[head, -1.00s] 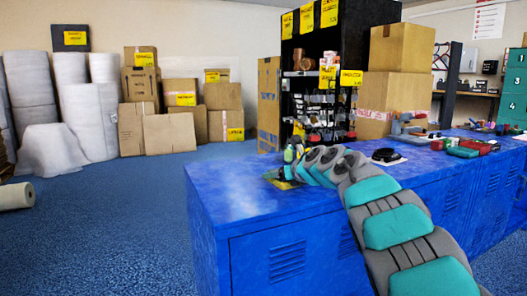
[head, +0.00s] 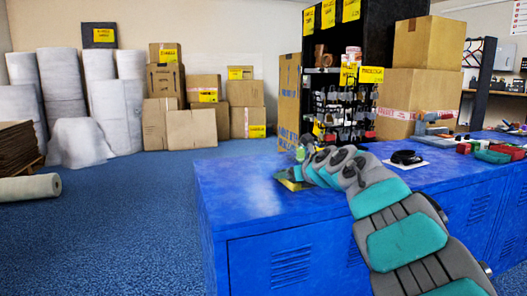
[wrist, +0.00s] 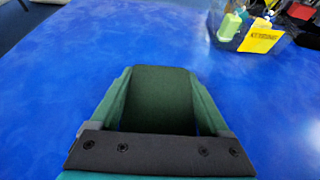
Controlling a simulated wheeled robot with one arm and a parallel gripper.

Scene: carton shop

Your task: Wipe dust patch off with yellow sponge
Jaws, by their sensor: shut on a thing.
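My gripper (head: 292,178) is low over the blue bench top (head: 330,200), near its left part. In the wrist view, the green fingers of my gripper (wrist: 162,100) are shut on a block with a dark green upper face (wrist: 162,95), which I take to be the yellow sponge. A yellow strip (head: 293,185) shows under the fingertips in the head view. Whether the sponge touches the bench top is hidden. A pale hazy patch (head: 250,185) lies on the bench top left of the gripper; I cannot tell whether it is dust or glare.
A clear bin with a light green bottle (wrist: 229,26) and a yellow label (wrist: 262,37) stands beyond the gripper at the right. A black roll (head: 407,157) on a white sheet and a tape dispenser (head: 432,122) are farther right. The bench's left part is clear.

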